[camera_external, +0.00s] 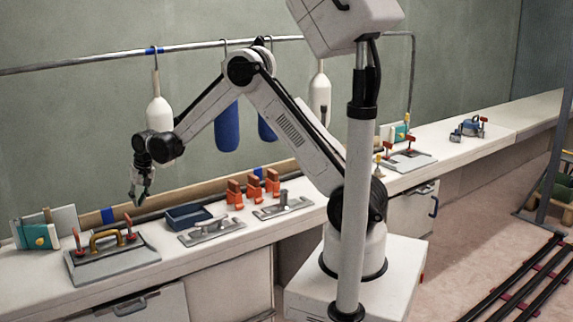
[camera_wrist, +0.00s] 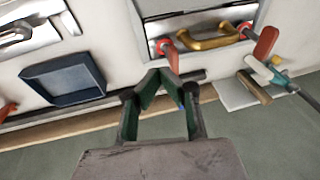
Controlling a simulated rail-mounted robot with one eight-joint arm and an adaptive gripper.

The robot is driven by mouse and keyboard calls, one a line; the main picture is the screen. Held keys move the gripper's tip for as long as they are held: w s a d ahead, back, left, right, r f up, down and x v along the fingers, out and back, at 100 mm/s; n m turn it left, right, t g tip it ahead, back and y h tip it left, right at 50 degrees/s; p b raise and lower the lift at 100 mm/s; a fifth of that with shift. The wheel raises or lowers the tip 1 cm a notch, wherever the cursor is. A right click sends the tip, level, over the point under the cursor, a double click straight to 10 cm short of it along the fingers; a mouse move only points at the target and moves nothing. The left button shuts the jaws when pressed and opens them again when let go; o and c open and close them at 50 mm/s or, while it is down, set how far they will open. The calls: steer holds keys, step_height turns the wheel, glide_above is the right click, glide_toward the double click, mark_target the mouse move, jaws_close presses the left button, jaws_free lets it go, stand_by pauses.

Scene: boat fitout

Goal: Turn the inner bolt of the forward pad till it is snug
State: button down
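In the external view my gripper (camera_external: 139,201) hangs fingers down above the left part of the bench, in free air. In the wrist view its fingers (camera_wrist: 161,76) converge toward their tips with nothing visible held; how far the tips are apart is unclear. Below it lies a grey plate (camera_external: 135,255) with a yellow arched handle (camera_external: 106,238) and a red-handled part at each side (camera_external: 130,228); the handle also shows in the wrist view (camera_wrist: 208,38). Two flat metal pads with raised fittings (camera_external: 212,231) (camera_external: 283,206) lie further right. I cannot tell which pad is the forward one, and no single bolt shows clearly.
A dark blue tray (camera_external: 188,217) and several orange blocks (camera_external: 254,187) stand along the back of the bench. A teal block (camera_external: 38,236) is at the far left. White and blue fenders (camera_external: 159,112) hang from a rail (camera_external: 100,60) behind my arm.

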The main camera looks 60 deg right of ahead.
steer(key=b+x, duration=0.3)
steer(key=x, duration=0.3)
steer(key=shift+f+b, duration=0.3)
steer(key=shift+b, duration=0.1)
steer(key=shift+w+a, duration=0.55)
steer(key=shift+w, duration=0.2)
stand_by(0.3)
steer(key=shift+s+d, duration=0.1)
steer(key=shift+s, duration=0.05)
steer(key=shift+s+d+b, duration=0.25)
steer(key=shift+s+b, duration=0.1)
steer(key=shift+b, duration=0.1)
steer(key=p+v, duration=0.1)
steer(key=v, duration=0.5)
steer(key=shift+s+r+p, duration=0.15)
steer(key=shift+s+p, duration=0.05)
steer(key=shift+p, duration=0.2)
stand_by(1.6)
